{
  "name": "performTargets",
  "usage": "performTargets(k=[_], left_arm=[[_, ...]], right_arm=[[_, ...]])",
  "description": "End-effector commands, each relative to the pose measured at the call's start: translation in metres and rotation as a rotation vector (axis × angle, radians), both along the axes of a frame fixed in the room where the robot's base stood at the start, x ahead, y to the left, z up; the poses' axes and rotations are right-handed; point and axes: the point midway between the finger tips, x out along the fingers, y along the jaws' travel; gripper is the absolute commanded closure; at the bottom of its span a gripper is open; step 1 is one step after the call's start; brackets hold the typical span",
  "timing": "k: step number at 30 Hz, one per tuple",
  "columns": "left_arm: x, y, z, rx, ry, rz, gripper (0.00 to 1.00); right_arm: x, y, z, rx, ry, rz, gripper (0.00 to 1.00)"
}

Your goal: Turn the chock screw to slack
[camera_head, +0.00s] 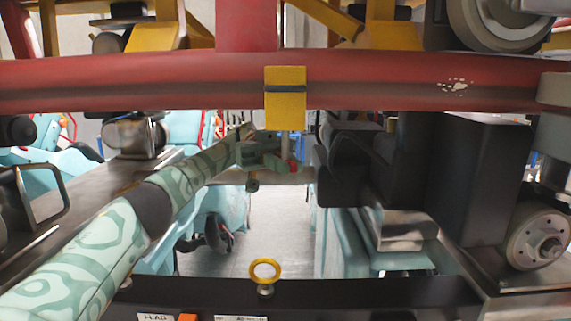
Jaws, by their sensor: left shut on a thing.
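My left arm, mint green with a darker pattern, reaches in from the lower left. Its gripper (272,158) is just below the yellow block on the red rail, beside a black mechanism. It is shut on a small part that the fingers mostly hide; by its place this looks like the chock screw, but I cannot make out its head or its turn. A small red piece (294,166) shows at the right side of the gripper. My right gripper is not in view.
A red rail (160,80) with a yellow block (285,98) crosses above the gripper. Black blocks (478,175) and a wheel (538,238) stand right. A yellow ring (264,270) stands at the black front bar (370,295). Pale floor (275,230) shows in the gap.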

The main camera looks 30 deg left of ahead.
Motion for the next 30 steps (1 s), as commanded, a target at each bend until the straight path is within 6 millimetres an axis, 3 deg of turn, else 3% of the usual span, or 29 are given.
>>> performTargets(k=[1,2,3,4,20,30], left_arm=[[0.0001,0.0000,-0.0008,0.000,0.001,0.000,1.00],[0.0001,0.0000,-0.0008,0.000,0.001,0.000,0.82],[0.0001,0.0000,-0.0009,0.000,0.001,0.000,0.71],[0.0001,0.0000,-0.0009,0.001,0.000,0.000,0.67],[-0.0005,0.0006,-0.0015,-0.001,0.000,0.043,0.67],[-0.0015,0.0010,-0.0014,0.000,0.000,0.271,0.67]], right_arm=[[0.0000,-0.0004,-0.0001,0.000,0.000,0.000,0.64],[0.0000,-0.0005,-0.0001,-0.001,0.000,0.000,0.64],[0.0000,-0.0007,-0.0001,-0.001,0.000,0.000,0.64],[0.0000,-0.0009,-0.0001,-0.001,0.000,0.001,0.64],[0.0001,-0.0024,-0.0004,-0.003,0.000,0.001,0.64],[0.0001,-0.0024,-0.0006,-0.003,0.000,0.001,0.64]])
